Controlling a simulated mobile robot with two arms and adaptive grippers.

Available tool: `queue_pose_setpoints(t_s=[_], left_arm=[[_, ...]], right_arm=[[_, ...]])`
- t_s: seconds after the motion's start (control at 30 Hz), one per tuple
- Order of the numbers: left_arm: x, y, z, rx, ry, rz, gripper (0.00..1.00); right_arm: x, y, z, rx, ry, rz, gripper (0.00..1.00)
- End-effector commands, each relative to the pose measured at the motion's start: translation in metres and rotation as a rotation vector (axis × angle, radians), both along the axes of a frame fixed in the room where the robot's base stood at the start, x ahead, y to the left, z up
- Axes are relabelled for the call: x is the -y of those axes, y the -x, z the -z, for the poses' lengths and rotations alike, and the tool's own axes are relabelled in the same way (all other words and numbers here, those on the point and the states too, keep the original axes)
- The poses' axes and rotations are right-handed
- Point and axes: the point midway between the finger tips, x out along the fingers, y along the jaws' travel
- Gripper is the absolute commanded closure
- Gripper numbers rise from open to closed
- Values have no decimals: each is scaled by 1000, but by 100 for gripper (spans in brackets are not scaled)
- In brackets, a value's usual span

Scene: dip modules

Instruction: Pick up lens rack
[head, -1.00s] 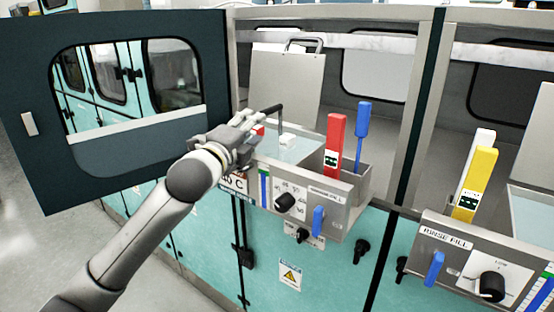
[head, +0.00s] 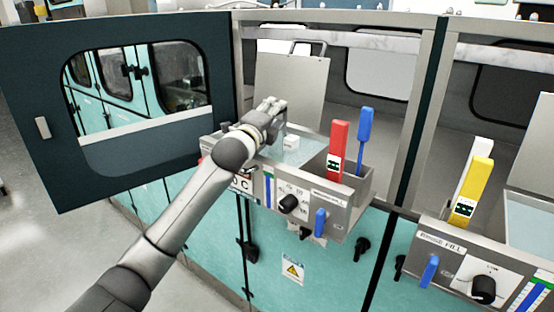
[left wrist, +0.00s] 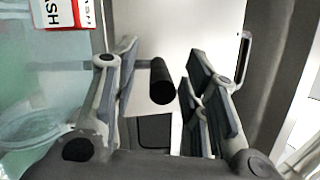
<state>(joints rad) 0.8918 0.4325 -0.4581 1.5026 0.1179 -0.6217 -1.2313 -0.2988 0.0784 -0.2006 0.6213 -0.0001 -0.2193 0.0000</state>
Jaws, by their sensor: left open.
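The lens rack shows in the left wrist view as a black rounded handle (left wrist: 162,82) between the fingers of my left gripper (left wrist: 160,88). The fingers stand apart on both sides of the handle, with a visible gap on each side. In the head view my left gripper (head: 272,108) is over the left part of an open bath and hides the handle. A small white block (head: 291,142) shows at the bath just below the gripper; I cannot tell whether it is part of the rack. My right gripper is not in view.
The bath (head: 315,147) has a raised lid (head: 290,88) behind it. A red handle (head: 337,150) and a blue handle (head: 364,140) stand upright right of the gripper. An open windowed door (head: 105,190) is at left. A second bath with a yellow handle (head: 472,190) is at right.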

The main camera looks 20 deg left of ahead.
Motion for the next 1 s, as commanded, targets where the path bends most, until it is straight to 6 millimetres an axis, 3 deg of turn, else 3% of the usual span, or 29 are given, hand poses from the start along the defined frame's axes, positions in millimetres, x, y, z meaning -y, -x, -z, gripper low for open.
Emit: queue_pose_setpoints(t_s=[0.33,0.67,1.0], left_arm=[[1,-6,1,0,0,1,59],[1,-6,1,0,0,0,100],[1,-5,-2,4,0,1,100]], right_arm=[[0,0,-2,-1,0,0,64],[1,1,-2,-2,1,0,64],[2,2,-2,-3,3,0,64]])
